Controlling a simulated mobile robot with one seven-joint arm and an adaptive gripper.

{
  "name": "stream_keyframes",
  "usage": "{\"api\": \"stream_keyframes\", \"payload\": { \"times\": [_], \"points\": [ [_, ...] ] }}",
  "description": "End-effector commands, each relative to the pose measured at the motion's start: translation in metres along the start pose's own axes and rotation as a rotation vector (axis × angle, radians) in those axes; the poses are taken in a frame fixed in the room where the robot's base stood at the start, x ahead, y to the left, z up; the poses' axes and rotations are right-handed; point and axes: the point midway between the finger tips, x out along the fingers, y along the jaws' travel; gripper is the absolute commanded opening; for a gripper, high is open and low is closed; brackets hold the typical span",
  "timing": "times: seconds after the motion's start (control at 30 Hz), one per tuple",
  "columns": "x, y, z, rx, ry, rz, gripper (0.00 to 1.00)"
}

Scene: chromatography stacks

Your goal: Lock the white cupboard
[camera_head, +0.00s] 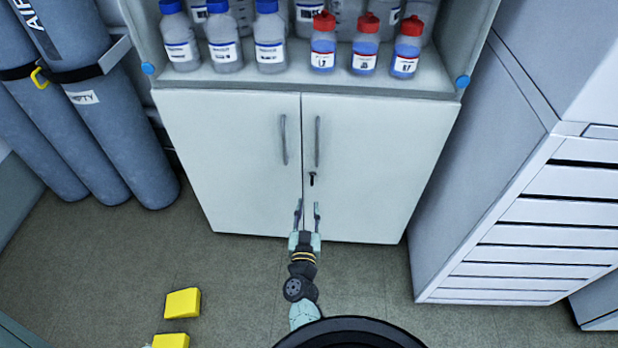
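The white cupboard (240,178) stands ahead with both doors closed and a vertical grey handle on each door. A small dark key or lock (312,178) sits on the right door, just below its handle (317,141). My gripper (307,209) is open, its two fingers apart and pointing at the cupboard. In the picture it is just below the lock, with nothing visible between the fingers. I cannot tell whether the fingertips touch the door or which way the key is turned.
Blue-capped and red-capped bottles (365,50) stand on the shelf (300,83) above the doors. Strapped gas cylinders (90,110) stand at the left. A grey drawer unit (540,205) is at the right. Yellow objects (182,303) lie on the floor at lower left.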

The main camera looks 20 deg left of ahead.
Motion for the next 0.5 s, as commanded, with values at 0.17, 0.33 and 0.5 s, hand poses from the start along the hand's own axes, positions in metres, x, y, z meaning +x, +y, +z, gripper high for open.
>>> {"api": "stream_keyframes", "payload": {
  "times": [0.17, 0.33, 0.5],
  "points": [
    [0.006, 0.005, 0.008, -0.007, -0.012, 0.010, 0.28],
    [0.035, 0.005, 0.009, -0.005, -0.010, 0.009, 0.28],
    [0.068, 0.005, 0.009, -0.004, -0.009, 0.010, 0.28]
  ]
}}
